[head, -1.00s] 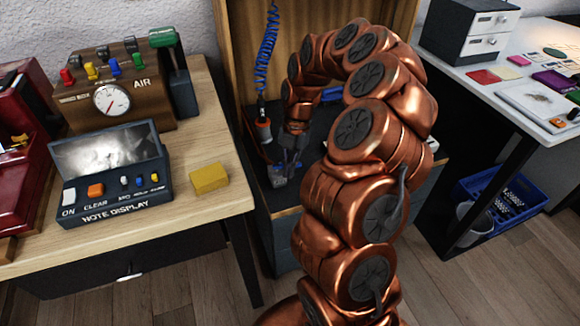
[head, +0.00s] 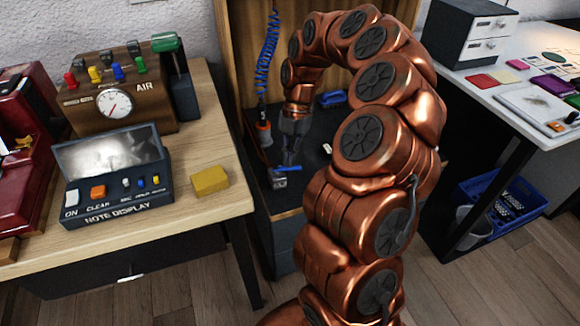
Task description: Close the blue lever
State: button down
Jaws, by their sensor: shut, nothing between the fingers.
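A small blue bar (head: 287,168) lies roughly level on a grey fixture (head: 279,180) on the dark bench surface. My gripper (head: 289,161) points down at it with its fingers together and nothing held; I cannot tell whether the tips touch the bar. Another blue piece (head: 333,98) lies farther back on the same surface, partly behind my arm. A blue-knobbed lever (head: 116,71) stands on the brown AIR box (head: 150,105) on the left table, between yellow and green ones. I cannot tell from the view which blue part is the task's lever.
A blue coiled hose (head: 268,55) hangs to an orange-collared tool (head: 264,133) left of my gripper. A wooden panel (head: 240,50) backs the bench. The left table (head: 215,150) holds a note display box (head: 115,195) and a yellow block (head: 210,181).

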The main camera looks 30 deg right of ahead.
jog(key=shift+w+a+v, duration=0.1)
jog(key=shift+v, duration=0.75)
jog(key=shift+w+a+v, duration=0.1)
jog(key=shift+v, duration=0.7)
jog(key=s+a+r+m+h+p, duration=0.1)
jog(key=s+a+r+m+p, duration=0.35)
jog(key=a+r+p, duration=0.4)
jog(key=s+a+r+m+p, duration=0.4)
jog(key=s+a+r+p, duration=0.1)
jog(key=r, duration=0.7)
jog(key=s+a+r+m+h+p, duration=0.1)
jog(key=s+r+m+p, duration=0.3)
jog(key=s+m+p, duration=0.2)
jog(key=s+a+r+m+h+p, duration=0.1)
jog(key=s+r+m+p, duration=0.4)
jog(key=s+m, duration=0.5)
jog(key=s+p, duration=0.2)
jog(key=shift+s+a, duration=0.3)
jog(key=shift+a, duration=0.05)
